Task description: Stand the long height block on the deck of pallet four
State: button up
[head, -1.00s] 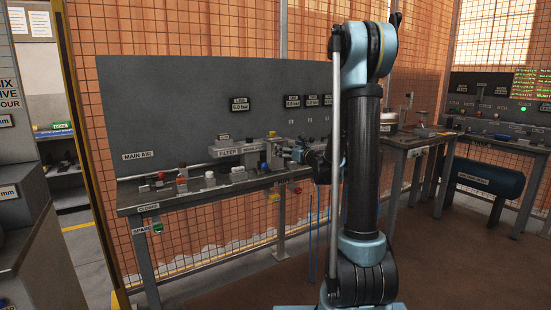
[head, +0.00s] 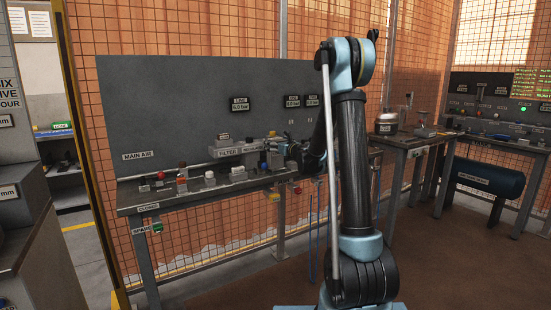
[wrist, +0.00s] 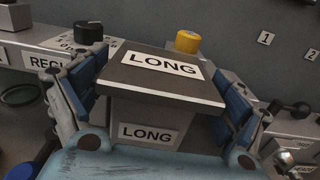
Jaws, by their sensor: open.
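The long height block (wrist: 165,90) fills the middle of the wrist view. It is a grey block with a wider dark top plate, and both its top and its front face carry a "LONG" label. My gripper (wrist: 162,100) has its blue-padded fingers on either side of the block, left and right. The jaws are open; whether either pad touches the block I cannot tell. In the head view my gripper (head: 293,152) is at the back of the bench, small and partly hidden by my arm, and the block cannot be made out there. I cannot identify pallet four.
The long bench (head: 190,200) has a grey back panel (head: 185,105) and several small fittings. In the wrist view a black knob (wrist: 88,32) and a yellow knob (wrist: 188,41) stand behind the block. A second bench (head: 405,142) stands at right; brown floor lies open in front.

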jog(key=shift+w, duration=0.1)
jog(key=c, duration=2)
jog(key=shift+o, duration=0.2)
